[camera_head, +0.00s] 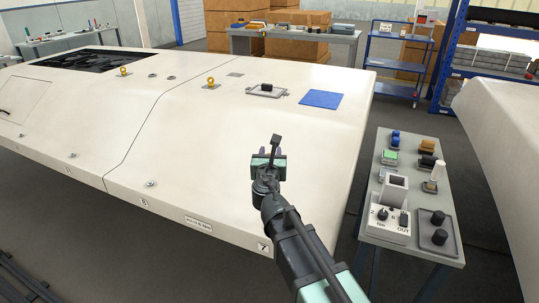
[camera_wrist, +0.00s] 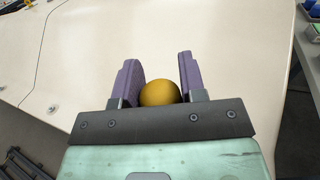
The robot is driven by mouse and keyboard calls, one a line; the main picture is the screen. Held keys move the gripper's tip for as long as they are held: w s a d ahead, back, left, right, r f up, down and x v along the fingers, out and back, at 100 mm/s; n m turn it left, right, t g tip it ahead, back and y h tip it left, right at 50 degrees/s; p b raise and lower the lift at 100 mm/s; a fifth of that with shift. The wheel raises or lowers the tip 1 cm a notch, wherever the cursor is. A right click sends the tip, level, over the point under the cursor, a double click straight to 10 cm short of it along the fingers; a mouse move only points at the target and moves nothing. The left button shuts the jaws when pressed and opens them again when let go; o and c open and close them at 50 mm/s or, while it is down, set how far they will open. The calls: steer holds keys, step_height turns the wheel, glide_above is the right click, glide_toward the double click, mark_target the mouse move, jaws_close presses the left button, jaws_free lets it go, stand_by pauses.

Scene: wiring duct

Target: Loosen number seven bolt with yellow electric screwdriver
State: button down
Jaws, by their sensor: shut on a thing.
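My gripper (camera_head: 274,153) is over the near right part of the large white panel. In the wrist view its purple fingers (camera_wrist: 158,70) are shut on a rounded yellow end, which I take to be the yellow electric screwdriver (camera_wrist: 160,93). The rest of the tool is hidden below the gripper, and I cannot see its tip. A label reading 7 (camera_head: 264,247) is on the panel's near right edge. The number seven bolt cannot be made out; my arm covers the panel close to that label. Other bolts show along the near edge, one above another label (camera_head: 151,183).
Two yellow eyebolts (camera_head: 211,83), a grey plate with a black handle (camera_head: 267,89) and a blue sheet (camera_head: 321,99) are farther back on the panel. A side table (camera_head: 440,253) at right holds a control box (camera_head: 386,222), knobs and small blocks. Another white body stands far right.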

steer(key=shift+f+b, duration=3.25)
steer(key=shift+s+r, duration=0.1)
steer(key=shift+r, duration=0.15)
stand_by(1.2)
step_height(320, 180, up, 6)
steer(key=p, duration=0.6)
steer(key=shift+r+p, duration=0.1)
steer(key=shift+p, duration=0.25)
stand_by(0.3)
